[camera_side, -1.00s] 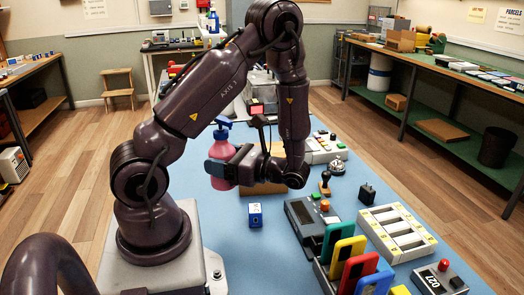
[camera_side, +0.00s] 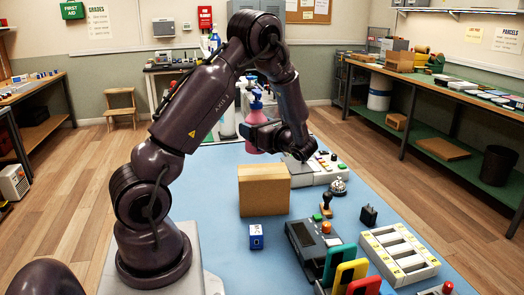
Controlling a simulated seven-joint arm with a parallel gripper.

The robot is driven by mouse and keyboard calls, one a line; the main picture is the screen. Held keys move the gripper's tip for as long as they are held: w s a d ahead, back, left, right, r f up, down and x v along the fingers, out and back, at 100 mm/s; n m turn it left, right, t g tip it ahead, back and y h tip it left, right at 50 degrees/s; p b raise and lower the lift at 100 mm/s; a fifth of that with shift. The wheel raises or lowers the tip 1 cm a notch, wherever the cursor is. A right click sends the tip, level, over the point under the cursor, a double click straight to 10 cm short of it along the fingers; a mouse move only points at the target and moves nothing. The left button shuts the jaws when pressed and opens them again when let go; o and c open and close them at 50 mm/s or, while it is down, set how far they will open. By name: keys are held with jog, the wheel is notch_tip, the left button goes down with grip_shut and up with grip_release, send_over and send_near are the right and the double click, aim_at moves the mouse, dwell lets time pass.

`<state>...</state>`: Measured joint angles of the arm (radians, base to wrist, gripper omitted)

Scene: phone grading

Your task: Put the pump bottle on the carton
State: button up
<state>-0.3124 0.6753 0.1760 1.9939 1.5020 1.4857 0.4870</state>
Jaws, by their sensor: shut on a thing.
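The pump bottle (camera_side: 252,147) is pink with a blue pump head. My gripper (camera_side: 262,135) is shut on it and holds it upright in the air. The gripper covers part of the bottle's body. The carton (camera_side: 264,190) is a brown box standing on the blue table. The bottle appears above and behind the carton's top in this view, apart from it. The exact gap between them cannot be told.
A small blue box (camera_side: 256,237) stands in front of the carton. A grey device (camera_side: 312,242), a stamp (camera_side: 326,204), a bell (camera_side: 338,186) and a white battery tray (camera_side: 398,256) stand to the right. Blue table lies bare left of the carton.

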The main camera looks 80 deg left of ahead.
jog(key=shift+w+a+f, duration=0.4)
jog(key=shift+a+f, duration=0.1)
jog(key=shift+f, duration=0.8)
jog(key=shift+w+a+f, duration=0.4)
jog(key=shift+a+f, duration=0.1)
jog(key=shift+f, duration=0.85)
jog(key=shift+w+a+f, duration=0.4)
jog(key=shift+a+f, duration=0.1)
jog(key=shift+f, duration=0.8)
jog(key=shift+f, duration=0.15)
jog(key=o, duration=1.1)
